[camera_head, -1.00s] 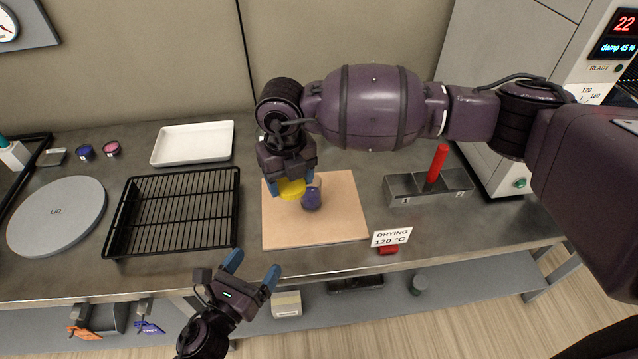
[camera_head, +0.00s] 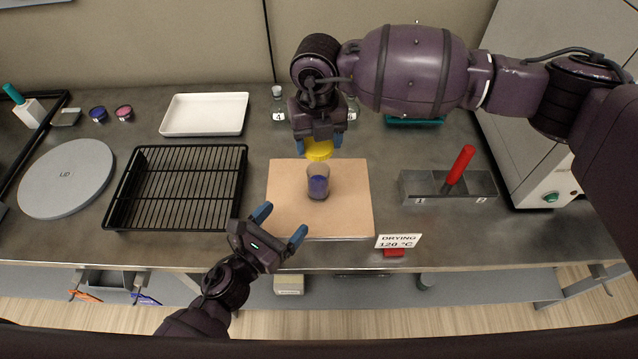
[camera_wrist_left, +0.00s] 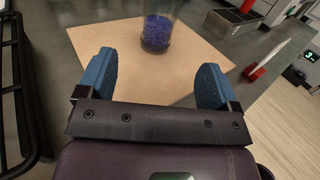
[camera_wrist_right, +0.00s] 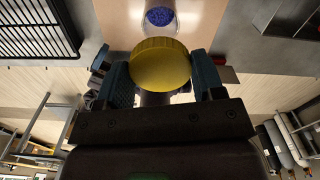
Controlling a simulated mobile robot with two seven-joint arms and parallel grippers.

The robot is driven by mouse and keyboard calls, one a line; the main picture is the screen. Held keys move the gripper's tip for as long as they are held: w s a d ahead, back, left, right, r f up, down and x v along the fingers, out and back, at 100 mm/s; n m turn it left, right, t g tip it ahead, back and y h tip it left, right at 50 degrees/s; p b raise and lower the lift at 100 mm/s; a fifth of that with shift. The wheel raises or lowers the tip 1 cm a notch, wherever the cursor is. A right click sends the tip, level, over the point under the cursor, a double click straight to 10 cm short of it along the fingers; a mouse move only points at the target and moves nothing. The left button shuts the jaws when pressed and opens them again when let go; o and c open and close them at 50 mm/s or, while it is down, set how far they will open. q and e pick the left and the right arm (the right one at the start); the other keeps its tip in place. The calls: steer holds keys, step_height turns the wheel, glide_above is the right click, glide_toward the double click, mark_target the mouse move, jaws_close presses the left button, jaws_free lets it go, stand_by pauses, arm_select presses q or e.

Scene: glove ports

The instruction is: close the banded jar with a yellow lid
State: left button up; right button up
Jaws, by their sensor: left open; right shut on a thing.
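The jar (camera_head: 318,183) is clear with blue-purple contents and stands upright and uncovered on the tan board. It shows in the left wrist view (camera_wrist_left: 158,32) just beyond the fingers, and in the right wrist view (camera_wrist_right: 160,17). I cannot make out its band. My right gripper (camera_head: 319,146) is shut on the yellow lid (camera_head: 319,154) and holds it above and behind the jar, apart from it. The lid fills the middle of the right wrist view (camera_wrist_right: 160,64). My left gripper (camera_head: 280,225) is open and empty, over the board's front-left corner, in front of the jar.
The tan board (camera_head: 350,215) has bare room around the jar. A black wire rack (camera_head: 178,188) stands on its left. A grey two-slot holder with a red-handled tool (camera_head: 460,165) stands on its right. A drying sign (camera_head: 398,241) is at the bench's front edge.

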mark_target(311, 188)
arm_select(q)
steer(key=x, duration=1.2)
steer(key=c, duration=1.4)
arm_select(e)
steer(key=shift+f, duration=2.55)
